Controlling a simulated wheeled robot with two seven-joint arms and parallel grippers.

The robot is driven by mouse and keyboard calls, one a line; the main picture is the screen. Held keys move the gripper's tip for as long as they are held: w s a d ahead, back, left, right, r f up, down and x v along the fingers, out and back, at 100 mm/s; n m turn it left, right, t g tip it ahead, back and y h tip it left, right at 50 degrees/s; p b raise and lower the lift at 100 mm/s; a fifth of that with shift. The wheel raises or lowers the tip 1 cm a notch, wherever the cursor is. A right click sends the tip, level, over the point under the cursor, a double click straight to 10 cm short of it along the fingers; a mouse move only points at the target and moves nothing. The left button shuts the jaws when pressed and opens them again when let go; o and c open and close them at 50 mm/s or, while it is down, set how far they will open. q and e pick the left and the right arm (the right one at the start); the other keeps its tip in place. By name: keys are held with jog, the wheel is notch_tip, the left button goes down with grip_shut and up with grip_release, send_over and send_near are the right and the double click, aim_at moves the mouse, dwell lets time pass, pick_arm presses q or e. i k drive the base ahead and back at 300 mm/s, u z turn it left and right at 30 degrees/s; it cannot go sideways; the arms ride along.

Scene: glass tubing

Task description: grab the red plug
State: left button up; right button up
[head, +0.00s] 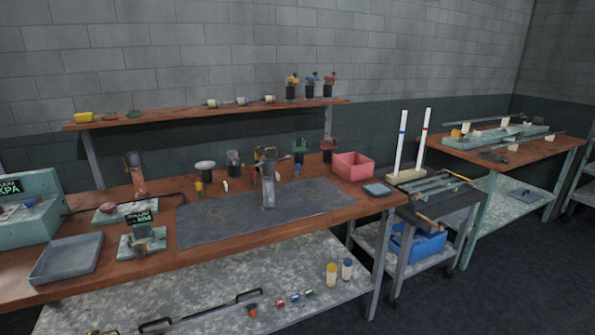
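I cannot tell for certain which item is the red plug. A small red-topped piece (329,79) sits in a dark cup at the right end of the wall shelf, beside similar cups with blue (312,77) and yellow (292,80) tops. Another red piece (328,144) stands on a dark cup on the bench, behind the pink-red bin. A small red-banded piece (281,303) lies on the lower shelf. Neither of my grippers shows in the head view.
The brown bench (120,258) holds a dark mat (215,228) with an upright clear-grey piece (269,190), a pink-red bin (352,166), a grey tray (68,258) and several small items. A cart (450,208) stands right, beyond it another table (535,150). Open floor lies at lower right.

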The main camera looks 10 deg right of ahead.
aim_at(253, 174)
jog(key=z, duration=0.25)
jog(key=i, duration=0.55)
jog(key=z, duration=0.5)
jog(key=i, duration=1.05)
